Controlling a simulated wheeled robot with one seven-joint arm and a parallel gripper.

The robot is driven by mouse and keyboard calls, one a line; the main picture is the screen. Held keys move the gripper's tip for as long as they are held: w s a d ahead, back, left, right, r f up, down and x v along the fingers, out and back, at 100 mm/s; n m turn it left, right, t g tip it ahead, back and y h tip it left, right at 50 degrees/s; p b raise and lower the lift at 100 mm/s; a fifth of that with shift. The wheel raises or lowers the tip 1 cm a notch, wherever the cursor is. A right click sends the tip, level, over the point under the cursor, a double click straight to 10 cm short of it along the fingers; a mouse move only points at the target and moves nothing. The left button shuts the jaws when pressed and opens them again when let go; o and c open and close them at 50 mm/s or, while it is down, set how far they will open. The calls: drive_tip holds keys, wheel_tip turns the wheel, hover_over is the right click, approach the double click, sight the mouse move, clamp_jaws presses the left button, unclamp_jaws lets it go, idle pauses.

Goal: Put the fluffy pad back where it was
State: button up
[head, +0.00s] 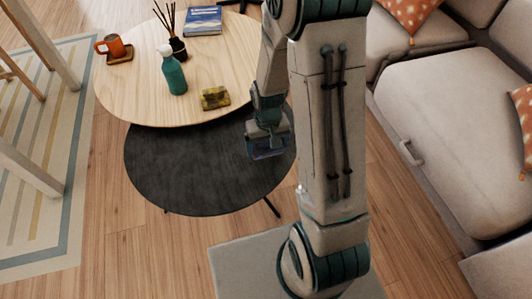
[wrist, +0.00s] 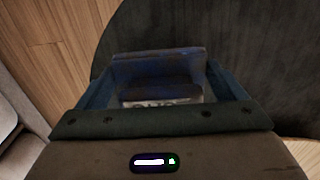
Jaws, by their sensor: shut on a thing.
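My gripper (head: 267,146) is shut on a dark blue, block-like pad, seen at the right side of the dark round table in the head view. The pad (wrist: 158,72) lies across between my fingers in the wrist view; its fluffiness cannot be made out. A pale strip shows under it near the palm. The pad appears just above the dark low table (head: 180,180); whether it touches the top cannot be told. A yellow and dark green sponge-like block (head: 215,97) lies on the light wooden round table (head: 130,85).
The wooden table also holds a teal spray bottle (head: 174,76), a reed diffuser (head: 177,46), a blue book (head: 203,20) and an orange mug (head: 112,45) on a coaster. The dark table's visible top is clear. A beige sofa (head: 450,110) stands at the right.

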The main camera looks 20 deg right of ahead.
sight(265, 152)
drive_tip(key=shift+w+a+f, duration=0.25)
drive_tip(key=shift+w+f, duration=0.1)
drive_tip(key=shift+f, duration=0.05)
drive_tip(key=shift+f+b, duration=1)
drive_tip(key=shift+f, duration=0.8)
drive_tip(key=shift+f, duration=0.2)
drive_tip(key=o, duration=0.8)
drive_tip(key=shift+c, duration=0.2)
drive_tip(key=shift+r, duration=0.1)
